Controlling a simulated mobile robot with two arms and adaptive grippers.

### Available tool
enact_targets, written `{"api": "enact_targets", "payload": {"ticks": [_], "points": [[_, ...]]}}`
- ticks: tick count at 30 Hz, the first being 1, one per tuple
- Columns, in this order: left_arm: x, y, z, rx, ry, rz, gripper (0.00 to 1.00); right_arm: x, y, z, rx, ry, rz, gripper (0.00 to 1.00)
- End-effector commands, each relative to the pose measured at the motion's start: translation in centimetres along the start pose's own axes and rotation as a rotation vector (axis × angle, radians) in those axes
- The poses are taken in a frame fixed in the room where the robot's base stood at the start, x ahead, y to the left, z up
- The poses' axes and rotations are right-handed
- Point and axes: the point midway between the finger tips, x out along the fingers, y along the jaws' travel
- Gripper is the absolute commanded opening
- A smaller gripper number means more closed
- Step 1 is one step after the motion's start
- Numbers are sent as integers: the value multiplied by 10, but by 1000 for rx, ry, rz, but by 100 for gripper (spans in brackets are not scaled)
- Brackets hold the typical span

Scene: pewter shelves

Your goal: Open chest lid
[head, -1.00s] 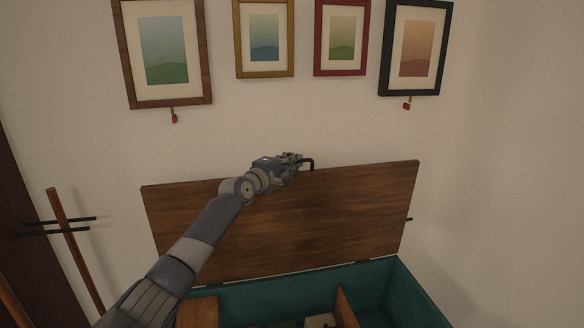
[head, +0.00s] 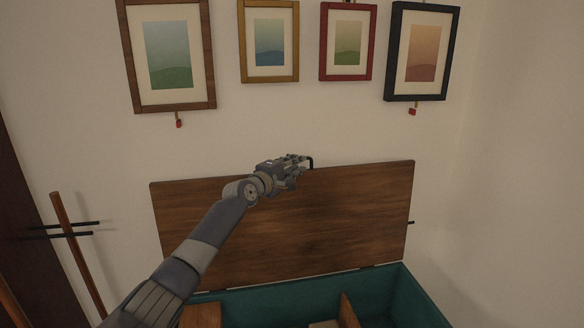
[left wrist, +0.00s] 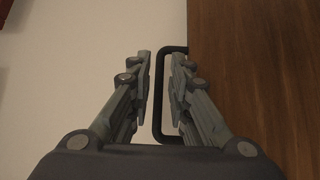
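The chest's brown wooden lid (head: 300,230) stands raised, close to upright, above the open teal chest (head: 385,290) in the head view. A black bar handle (head: 311,163) sits at its top edge. My left gripper (head: 299,163) is at that handle. In the left wrist view, the handle (left wrist: 158,105) passes between the two fingers of the left gripper (left wrist: 162,65), beside the lid (left wrist: 255,80). The fingers stand apart with gaps beside the bar, so they are not clamped on it. My right gripper is in neither view.
Several framed pictures (head: 268,42) hang on the wall behind the lid. A wooden post with dark pegs (head: 78,255) stands at the left. Inside the chest are a wooden divider (head: 348,312) and partly hidden contents. The wall right of the chest is clear.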

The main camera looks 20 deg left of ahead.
Motion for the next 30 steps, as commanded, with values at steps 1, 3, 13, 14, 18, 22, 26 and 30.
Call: {"api": "enact_targets", "payload": {"ticks": [1,3,13,14,18,22,26,30], "points": [[-1,0,0,0,0,0,18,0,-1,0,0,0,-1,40],[-4,-1,-1,1,0,-1,18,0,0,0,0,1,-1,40],[-40,-2,0,1,-1,0,18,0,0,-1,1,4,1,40],[-44,-1,0,2,0,0,18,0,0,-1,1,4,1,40],[-65,-1,0,1,-1,0,18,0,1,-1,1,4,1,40],[-85,-1,0,1,0,0,18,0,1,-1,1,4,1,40],[-102,-1,0,1,1,-1,18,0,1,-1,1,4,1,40],[-114,-1,-1,0,1,-1,18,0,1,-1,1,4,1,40]]}}
